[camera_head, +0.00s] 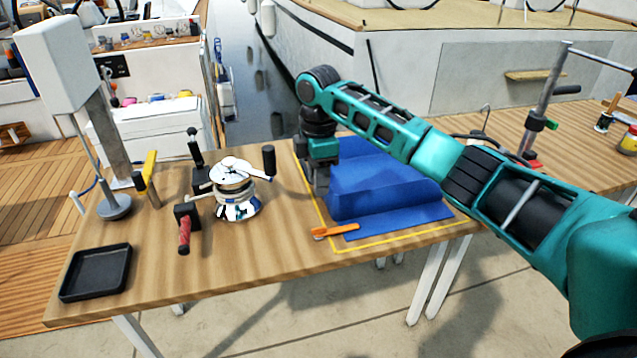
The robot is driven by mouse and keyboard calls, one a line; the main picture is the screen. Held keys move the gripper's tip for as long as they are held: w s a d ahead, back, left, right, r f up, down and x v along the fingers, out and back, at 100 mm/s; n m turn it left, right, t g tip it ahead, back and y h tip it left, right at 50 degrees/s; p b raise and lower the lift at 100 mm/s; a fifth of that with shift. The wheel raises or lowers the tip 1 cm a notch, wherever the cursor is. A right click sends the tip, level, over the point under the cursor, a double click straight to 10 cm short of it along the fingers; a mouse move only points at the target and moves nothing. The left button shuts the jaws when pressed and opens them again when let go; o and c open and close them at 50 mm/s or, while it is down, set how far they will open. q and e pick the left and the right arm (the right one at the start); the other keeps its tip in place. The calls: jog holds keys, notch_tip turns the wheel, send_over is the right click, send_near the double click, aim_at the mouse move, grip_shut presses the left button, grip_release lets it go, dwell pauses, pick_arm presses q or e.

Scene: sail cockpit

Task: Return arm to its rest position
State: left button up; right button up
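My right arm (430,150), teal and black, reaches in from the right across the table. Its gripper (318,188) points down at the left edge of a folded blue cloth (385,185), inside a yellow outline on the wooden table. The fingers are small and partly dark, and I cannot tell whether they are open or shut, or whether they touch the cloth. An orange-handled tool (336,231) lies at the cloth's front left corner. My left gripper is not in view.
A chrome winch (236,190) with handles stands left of the cloth. A black tray (96,273) lies at the table's front left. A white post-mounted device (58,65) rises at the left. A clamp stand (540,110) is at the right. The table's front middle is clear.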

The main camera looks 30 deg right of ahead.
dwell(0.3)
jog(key=s+a+f+m+t+y, duration=0.1)
jog(key=s+a+f+m+y, duration=0.15)
jog(key=s+a+f, duration=1.15)
jog(key=s+d+r+m+t+h, duration=0.1)
jog(key=s+d+m, duration=0.1)
jog(key=s+m, duration=0.5)
jog(key=s+d+r+m+t+h, duration=0.1)
jog(key=s+d+m+t, duration=0.2)
jog(key=s, duration=0.8)
jog(key=w+a+f+t+y, duration=0.1)
jog(key=w+a+f+t, duration=0.2)
jog(key=w+f+t, duration=0.2)
jog(key=shift+w+f+t, duration=0.4)
jog(key=shift+w+f, duration=0.85)
jog(key=shift+f, duration=0.55)
jog(key=shift+d+y, duration=0.1)
jog(key=shift+y, duration=0.15)
